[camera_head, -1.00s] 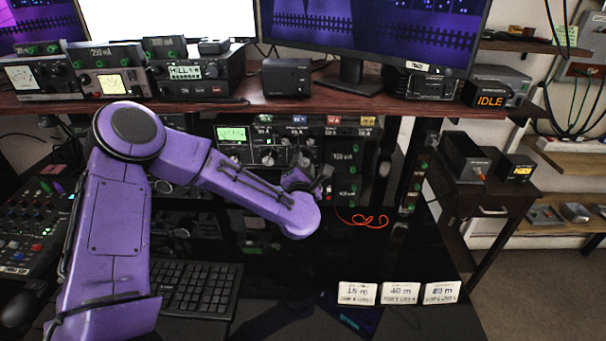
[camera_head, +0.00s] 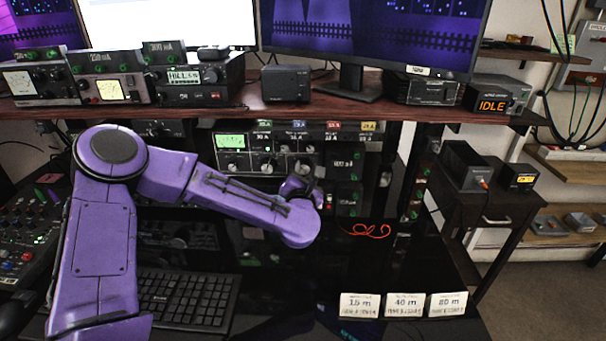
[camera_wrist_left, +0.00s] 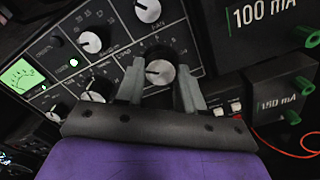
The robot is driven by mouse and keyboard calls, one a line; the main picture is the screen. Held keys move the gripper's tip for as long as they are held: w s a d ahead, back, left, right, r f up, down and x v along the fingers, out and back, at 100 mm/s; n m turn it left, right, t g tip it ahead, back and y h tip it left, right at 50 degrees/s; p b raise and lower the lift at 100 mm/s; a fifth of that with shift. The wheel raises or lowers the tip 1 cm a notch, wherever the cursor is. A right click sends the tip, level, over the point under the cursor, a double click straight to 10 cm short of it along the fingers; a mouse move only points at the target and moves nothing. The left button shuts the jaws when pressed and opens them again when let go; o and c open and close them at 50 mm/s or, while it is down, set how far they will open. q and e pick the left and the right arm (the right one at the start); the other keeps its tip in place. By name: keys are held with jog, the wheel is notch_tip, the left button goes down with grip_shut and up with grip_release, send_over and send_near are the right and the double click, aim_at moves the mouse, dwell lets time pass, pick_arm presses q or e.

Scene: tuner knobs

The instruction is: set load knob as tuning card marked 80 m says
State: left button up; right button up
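The tuner panel (camera_head: 262,139) has a green-lit meter and several pale knobs. In the left wrist view, one pale knob (camera_wrist_left: 160,71) with a dark pointer mark sits between the fingers of my left gripper (camera_wrist_left: 160,77). The fingers are apart, one on each side of it; I cannot tell whether they touch it. In the head view my left wrist (camera_head: 299,190) is in front of the tuner's right part. The 80 m card (camera_head: 447,304) stands rightmost of three; its small print is blurred. My right gripper is not in view.
The 15 m card (camera_head: 360,305) and 40 m card (camera_head: 405,305) stand beside it. A dark box marked 100 mA (camera_wrist_left: 262,22) is right of the tuner in the wrist view. A red cable (camera_head: 368,230) lies on the black desk. A keyboard (camera_head: 185,300) is below my arm.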

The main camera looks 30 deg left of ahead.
pick_arm(q)
jog(key=o, duration=0.4)
jog(key=shift+f, duration=0.1)
jog(key=b+v, duration=0.1)
jog(key=v, duration=0.9)
jog(key=shift+s+d+b, duration=0.2)
jog(key=shift+s+b, duration=0.05)
jog(key=shift+b, duration=0.15)
